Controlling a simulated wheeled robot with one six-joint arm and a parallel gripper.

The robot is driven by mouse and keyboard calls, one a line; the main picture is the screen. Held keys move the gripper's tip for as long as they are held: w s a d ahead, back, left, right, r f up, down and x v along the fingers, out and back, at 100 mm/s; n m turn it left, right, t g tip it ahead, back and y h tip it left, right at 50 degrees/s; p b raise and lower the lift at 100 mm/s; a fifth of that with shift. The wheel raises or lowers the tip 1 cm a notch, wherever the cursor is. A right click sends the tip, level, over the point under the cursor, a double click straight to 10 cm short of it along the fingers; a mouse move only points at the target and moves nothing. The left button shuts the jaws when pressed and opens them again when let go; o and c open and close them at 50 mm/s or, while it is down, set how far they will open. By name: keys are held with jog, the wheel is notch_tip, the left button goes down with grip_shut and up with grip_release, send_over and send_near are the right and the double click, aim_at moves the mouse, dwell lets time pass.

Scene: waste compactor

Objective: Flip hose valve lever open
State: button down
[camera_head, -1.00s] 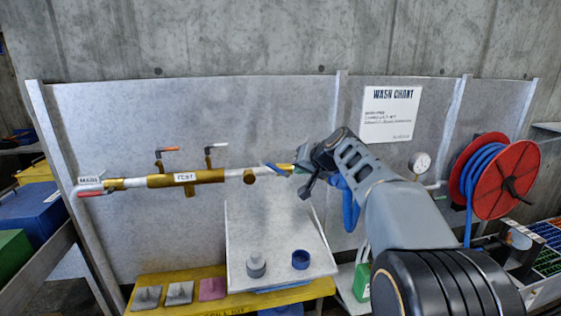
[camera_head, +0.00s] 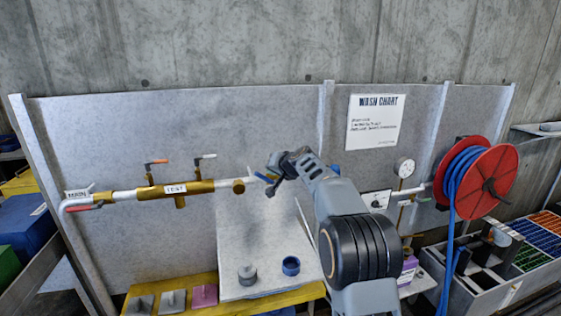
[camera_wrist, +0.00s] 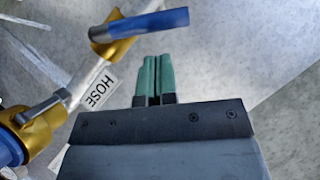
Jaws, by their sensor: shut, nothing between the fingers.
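A valve with a blue lever (camera_wrist: 138,24) crosses the top of the wrist view, its brass body (camera_wrist: 108,48) on the pipe behind a HOSE label (camera_wrist: 101,88). The lever lies at an angle to the pipe. In the head view the blue lever (camera_head: 264,178) shows small beside my gripper (camera_head: 271,186), at the right end of the pipe. My gripper's green fingers (camera_wrist: 152,60) are shut and empty, with their tips just below the lever in the wrist picture. I cannot tell whether they touch it. My wrist hides part of the valve in the head view.
A brass manifold (camera_head: 180,190) with an orange-tipped lever (camera_head: 155,162) and a white-tipped lever (camera_head: 205,156) lies to the left. A hose reel (camera_head: 485,185) and a gauge (camera_head: 405,168) stand right.

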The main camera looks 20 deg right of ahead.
aim_at(265, 177)
jog(key=shift+w+a+f, duration=0.1)
jog(key=shift+a+f, duration=0.55)
jog(key=shift+f, duration=0.2)
